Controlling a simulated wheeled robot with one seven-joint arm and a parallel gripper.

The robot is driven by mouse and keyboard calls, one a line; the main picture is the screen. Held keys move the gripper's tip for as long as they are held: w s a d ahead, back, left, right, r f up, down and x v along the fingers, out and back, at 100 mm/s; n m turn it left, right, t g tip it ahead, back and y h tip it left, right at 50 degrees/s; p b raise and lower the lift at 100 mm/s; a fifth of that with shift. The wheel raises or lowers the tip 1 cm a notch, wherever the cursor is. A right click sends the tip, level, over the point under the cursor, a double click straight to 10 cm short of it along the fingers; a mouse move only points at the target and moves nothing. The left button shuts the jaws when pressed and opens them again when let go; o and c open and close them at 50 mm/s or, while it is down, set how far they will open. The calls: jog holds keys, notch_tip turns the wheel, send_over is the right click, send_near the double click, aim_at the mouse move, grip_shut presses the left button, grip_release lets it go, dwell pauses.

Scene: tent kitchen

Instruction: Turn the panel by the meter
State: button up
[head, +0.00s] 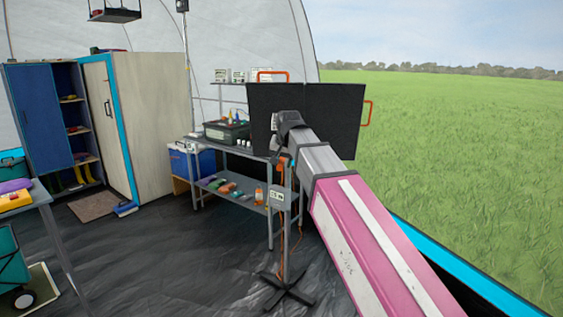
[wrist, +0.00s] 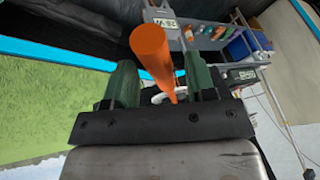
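The dark panel (head: 335,120), two flat halves with orange handles at its top (head: 272,73) and right edge (head: 367,113), stands upright on a post in the head view. The grey meter (head: 279,197) is on the post below it; a meter display also shows in the wrist view (wrist: 165,22). My gripper (head: 288,122) is at the panel's left half in the head view, its fingers hidden there by my wrist. In the wrist view my gripper (wrist: 163,85) has its two green fingers apart. An orange bar (wrist: 154,55) runs between them, with gaps visible; contact is unclear.
A grey metal bench (head: 235,150) with a dark crate (head: 227,131) stands behind the post, to its left. The post's feet (head: 286,292) spread on the black floor. An orange cable hangs along the post. Open floor (head: 170,250) lies to the left.

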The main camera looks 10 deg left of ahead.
jog(key=v, duration=1)
jog(key=shift+s+r, duration=0.15)
jog(key=shift+r, duration=0.25)
jog(key=s+d+f+g+h, duration=0.1)
jog(key=d+f, duration=0.6)
jog(key=f, duration=0.5)
jog(key=s+d+f+g, duration=0.1)
jog(key=s+d+f, duration=0.1)
jog(key=d+f, duration=0.8)
jog(key=s+d+f+g+h, duration=0.1)
jog(key=d+f, duration=0.3)
jog(key=f, duration=1.1)
jog(key=s+d+f+g, duration=0.1)
jog(key=s+d+f, duration=0.6)
jog(key=f, duration=0.5)
jog(key=shift+s+d+g, duration=0.2)
jog(key=shift+s+g, duration=0.1)
jog(key=shift+s, duration=0.65)
jog(key=shift+f, duration=0.1)
